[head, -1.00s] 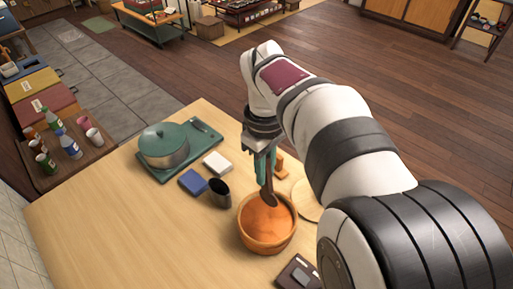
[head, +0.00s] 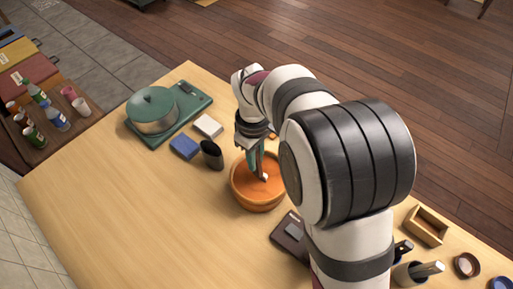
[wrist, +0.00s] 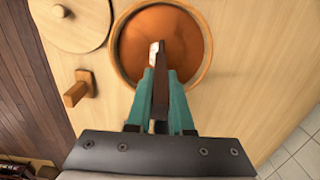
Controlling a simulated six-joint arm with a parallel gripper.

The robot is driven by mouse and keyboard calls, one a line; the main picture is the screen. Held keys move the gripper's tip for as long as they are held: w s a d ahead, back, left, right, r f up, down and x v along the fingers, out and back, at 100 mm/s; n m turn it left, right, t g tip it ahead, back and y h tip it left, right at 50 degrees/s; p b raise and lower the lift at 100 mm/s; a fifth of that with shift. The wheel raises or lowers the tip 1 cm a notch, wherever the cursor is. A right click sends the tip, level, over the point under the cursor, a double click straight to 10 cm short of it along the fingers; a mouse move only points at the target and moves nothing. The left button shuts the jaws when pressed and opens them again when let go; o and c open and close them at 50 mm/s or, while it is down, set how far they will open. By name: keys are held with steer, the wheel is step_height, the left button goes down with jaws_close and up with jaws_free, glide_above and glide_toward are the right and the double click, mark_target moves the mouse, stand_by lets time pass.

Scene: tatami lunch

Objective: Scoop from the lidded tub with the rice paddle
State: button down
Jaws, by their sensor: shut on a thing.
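The round wooden tub (head: 257,203) stands uncovered on the table, with orange-brown contents; it also shows in the wrist view (wrist: 120,66). Its likely lid, a pale round disc with a knob (wrist: 75,25), lies flat beside it. My gripper (head: 254,158), with teal fingers, is over the tub and shut on the dark brown rice paddle (wrist: 160,95). The paddle points down into the tub. A small whitish patch (head: 265,177) shows at its lower end, also in the wrist view (wrist: 153,51); I cannot tell what it is. The paddle's tip depth is unclear.
A black cup (head: 211,154), a blue block (head: 185,147) and a white block (head: 208,125) stand left of the tub. A dark device (head: 289,235) lies near the tub. The table's front left is clear.

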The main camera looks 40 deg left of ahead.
steer(key=shift+f, duration=0.25)
steer(key=shift+d, duration=0.15)
steer(key=shift+a, duration=0.3)
steer(key=shift+d, duration=0.15)
steer(key=shift+r, duration=0.1)
stand_by(0.6)
steer(key=shift+r, duration=5)
